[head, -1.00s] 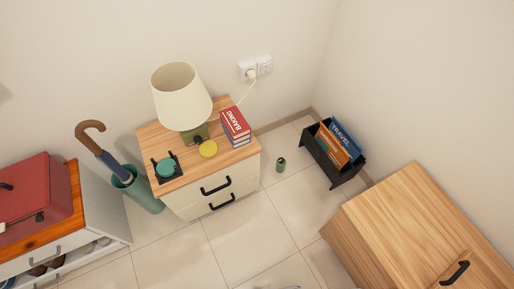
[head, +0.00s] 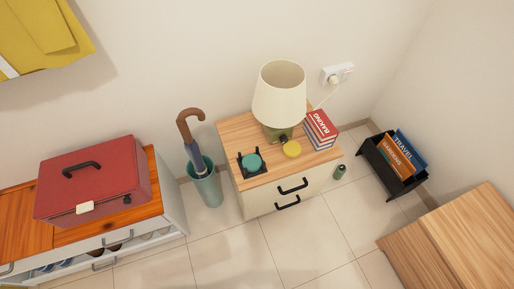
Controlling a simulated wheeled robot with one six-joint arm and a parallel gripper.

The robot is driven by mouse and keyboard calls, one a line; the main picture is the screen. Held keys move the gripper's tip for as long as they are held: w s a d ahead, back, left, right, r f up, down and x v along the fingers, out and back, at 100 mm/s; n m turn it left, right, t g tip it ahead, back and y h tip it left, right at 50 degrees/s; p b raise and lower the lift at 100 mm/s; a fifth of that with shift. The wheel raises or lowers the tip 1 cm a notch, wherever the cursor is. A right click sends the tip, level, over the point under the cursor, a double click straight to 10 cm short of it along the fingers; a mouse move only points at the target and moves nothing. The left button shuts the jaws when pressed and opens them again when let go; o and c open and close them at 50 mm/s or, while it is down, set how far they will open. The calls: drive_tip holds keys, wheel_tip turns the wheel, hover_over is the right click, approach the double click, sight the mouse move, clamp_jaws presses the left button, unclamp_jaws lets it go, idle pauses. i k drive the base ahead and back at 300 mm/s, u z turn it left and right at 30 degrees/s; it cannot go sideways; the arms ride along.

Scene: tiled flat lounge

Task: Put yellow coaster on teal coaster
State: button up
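The yellow coaster (head: 292,149) is a round disc lying on the wooden top of a small white drawer cabinet (head: 234,129), in front of the lamp. The teal coaster (head: 252,162) is a round disc sitting in a black holder (head: 263,171) at the left front of the same top. The two coasters are apart, with bare wood between them. My gripper does not show in the head view.
A lamp (head: 280,96) and stacked books (head: 320,129) stand on the cabinet. An umbrella stand (head: 207,187) is at its left, beside a bench with a red case (head: 92,182). A magazine rack (head: 379,165) and wooden cabinet (head: 460,235) are at right. Tiled floor in front is clear.

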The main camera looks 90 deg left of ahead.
sight(251, 162)
drive_tip(key=k, duration=1.9)
drive_tip(key=u, duration=0.85)
drive_tip(key=i, duration=1.65)
